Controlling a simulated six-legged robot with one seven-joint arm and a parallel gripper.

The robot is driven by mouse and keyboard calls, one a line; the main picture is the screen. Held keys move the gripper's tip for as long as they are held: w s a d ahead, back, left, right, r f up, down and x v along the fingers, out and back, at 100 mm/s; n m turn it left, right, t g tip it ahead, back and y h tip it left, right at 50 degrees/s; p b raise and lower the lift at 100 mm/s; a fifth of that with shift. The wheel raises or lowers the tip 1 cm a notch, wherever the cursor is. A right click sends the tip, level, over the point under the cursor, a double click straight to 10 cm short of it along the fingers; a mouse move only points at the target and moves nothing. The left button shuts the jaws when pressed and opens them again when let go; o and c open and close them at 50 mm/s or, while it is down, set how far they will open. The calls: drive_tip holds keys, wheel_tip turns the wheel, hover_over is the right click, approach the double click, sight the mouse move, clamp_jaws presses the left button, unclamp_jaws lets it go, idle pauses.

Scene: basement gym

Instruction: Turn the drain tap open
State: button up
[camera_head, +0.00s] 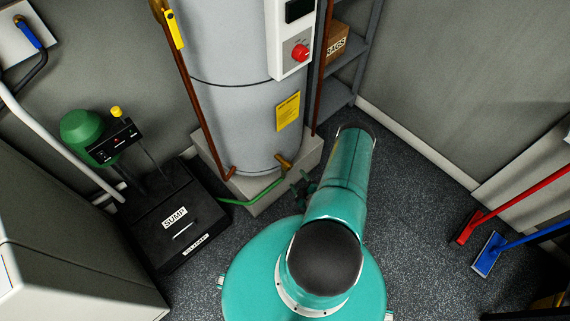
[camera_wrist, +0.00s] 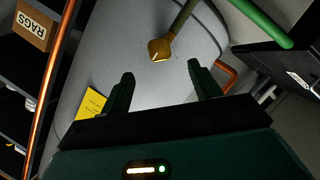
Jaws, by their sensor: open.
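The drain tap (camera_head: 285,163) is a small brass fitting low on the front of the grey water tank (camera_head: 240,110). A green hose (camera_head: 247,200) runs from it toward the sump box. In the wrist view the brass tap (camera_wrist: 160,48) shows a squarish end and a stem leading up to the green hose (camera_wrist: 262,22). My gripper (camera_head: 303,185) is low beside the tap, partly hidden by my arm. In the wrist view my gripper (camera_wrist: 160,78) is open and empty, its two dark fingers apart. The tap appears between and beyond the fingertips; no contact shows.
The tank stands on a pale plinth (camera_head: 262,194). A black sump box (camera_head: 175,225) with a green pump (camera_head: 83,127) is at left. Copper pipes (camera_head: 195,100) flank the tank. A shelf with a rags box (camera_head: 337,43) is behind. Open floor (camera_head: 420,220) lies right.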

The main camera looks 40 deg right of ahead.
sight(290, 168)
drive_tip(key=x, duration=1.2)
drive_tip(key=shift+r, duration=0.1)
drive_tip(key=shift+d, duration=0.1)
drive_tip(key=c, duration=1)
